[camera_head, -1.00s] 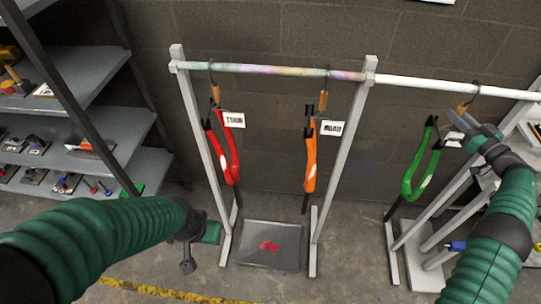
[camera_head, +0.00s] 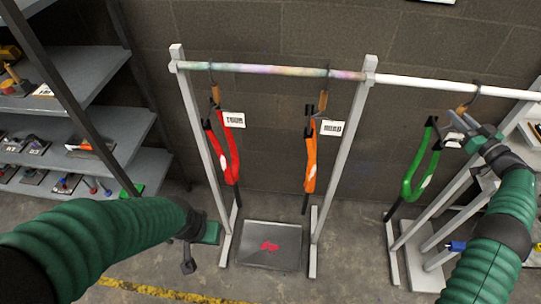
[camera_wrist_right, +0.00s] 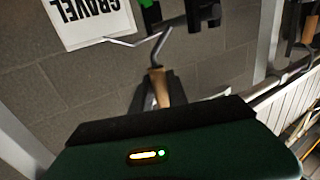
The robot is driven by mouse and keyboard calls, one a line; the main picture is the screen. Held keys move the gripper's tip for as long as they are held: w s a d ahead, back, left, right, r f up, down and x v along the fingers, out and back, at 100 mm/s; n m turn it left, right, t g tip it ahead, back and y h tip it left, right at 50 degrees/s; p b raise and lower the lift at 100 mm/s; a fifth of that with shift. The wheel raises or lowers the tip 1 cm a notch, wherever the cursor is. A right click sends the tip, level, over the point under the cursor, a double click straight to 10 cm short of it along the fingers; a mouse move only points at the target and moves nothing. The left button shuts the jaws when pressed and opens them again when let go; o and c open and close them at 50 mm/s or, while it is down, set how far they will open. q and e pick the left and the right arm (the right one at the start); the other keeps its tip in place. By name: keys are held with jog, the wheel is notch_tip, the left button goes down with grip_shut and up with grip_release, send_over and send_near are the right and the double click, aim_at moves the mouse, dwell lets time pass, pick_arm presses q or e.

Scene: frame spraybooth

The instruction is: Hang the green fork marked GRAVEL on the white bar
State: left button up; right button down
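The green fork (camera_head: 420,165) hangs below the white bar (camera_head: 440,88) at the right, tilted. Its dark hook (camera_head: 476,92) with a wooden piece meets the bar. Its white tag (camera_head: 453,140) is partly covered in the head view; in the right wrist view the tag (camera_wrist_right: 92,18) reads GRAVEL upside down. My right gripper (camera_head: 462,122) is beside the top of the fork, just below the hook.
A red fork (camera_head: 222,150) and an orange fork (camera_head: 310,160) hang from the paint-stained bar (camera_head: 260,70) on the left. A grey tray (camera_head: 270,238) with a red mark lies on the floor. Loaded shelves (camera_head: 90,75) stand at the left. A grey post (camera_head: 345,150) separates the bars.

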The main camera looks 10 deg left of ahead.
jog(key=c, duration=1.2)
grip_release()
jog(key=shift+r, duration=0.2)
jog(key=shift+f, duration=0.25)
jog(key=b+v, duration=0.4)
jog(key=v, duration=1.3)
jog(key=w+a+r+m+t+h, duration=0.1)
jog(key=w+a+r+m+h, duration=0.3)
jog(key=w+h, duration=0.3)
jog(key=s+a+f+m+g+h, duration=0.3)
jog(key=a+f+g, duration=0.2)
jog(key=a+f, duration=0.45)
jog(key=s+a+f+n+g+y, duration=0.1)
jog(key=s+a+f+g, duration=0.2)
jog(key=s+a, duration=0.5)
jog(key=s+a+f+n+g+y, duration=0.1)
jog(key=s+a+f+g, duration=0.2)
jog(key=s+a, duration=0.5)
jog(key=s+a+f+g+y, duration=0.1)
jog(key=s+a+f+g, duration=0.3)
jog(key=s+a, duration=0.4)
jog(key=s+f, duration=0.1)
jog(key=s, duration=0.2)
jog(key=shift+s+f+n+y, duration=0.3)
jog(key=shift+n, duration=0.1)
